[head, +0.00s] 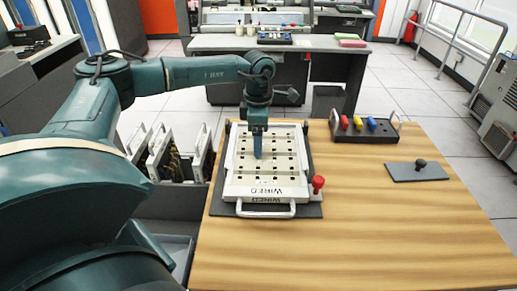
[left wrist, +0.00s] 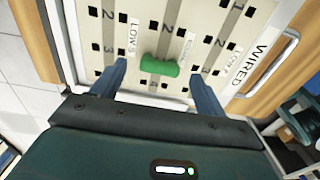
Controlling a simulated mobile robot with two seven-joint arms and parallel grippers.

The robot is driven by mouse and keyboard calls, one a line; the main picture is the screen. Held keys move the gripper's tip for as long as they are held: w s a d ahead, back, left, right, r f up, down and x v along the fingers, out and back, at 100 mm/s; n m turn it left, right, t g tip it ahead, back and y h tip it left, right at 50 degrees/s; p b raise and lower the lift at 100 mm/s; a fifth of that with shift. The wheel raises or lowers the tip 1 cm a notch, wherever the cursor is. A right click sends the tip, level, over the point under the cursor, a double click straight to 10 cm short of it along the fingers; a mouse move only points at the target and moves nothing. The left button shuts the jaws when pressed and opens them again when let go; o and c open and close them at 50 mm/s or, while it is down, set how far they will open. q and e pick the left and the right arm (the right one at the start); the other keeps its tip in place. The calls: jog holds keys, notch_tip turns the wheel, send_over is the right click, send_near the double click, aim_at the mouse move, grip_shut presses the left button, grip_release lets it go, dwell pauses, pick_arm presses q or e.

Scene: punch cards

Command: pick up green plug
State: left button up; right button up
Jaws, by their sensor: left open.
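The green plug (left wrist: 158,66) sits on the cream board (left wrist: 145,14) of square holes and printed labels in the left wrist view. My left gripper (left wrist: 157,72) is open, with one blue finger on each side of the plug and a visible gap at both sides. In the head view my left gripper (head: 258,153) points down over the cream board (head: 239,181), which lies on the wooden table. The green plug cannot be made out there. My right gripper does not show.
A dark rack (head: 365,135) with red, yellow and blue plugs stands right of the board. A grey plate with a black knob (head: 420,163) lies further right. A red knob (head: 318,182) is at the board's right edge. The table's front right (head: 400,235) is clear.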

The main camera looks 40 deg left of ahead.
pick_arm(q)
jog(key=shift+f, duration=0.95)
jog(key=c, duration=0.9)
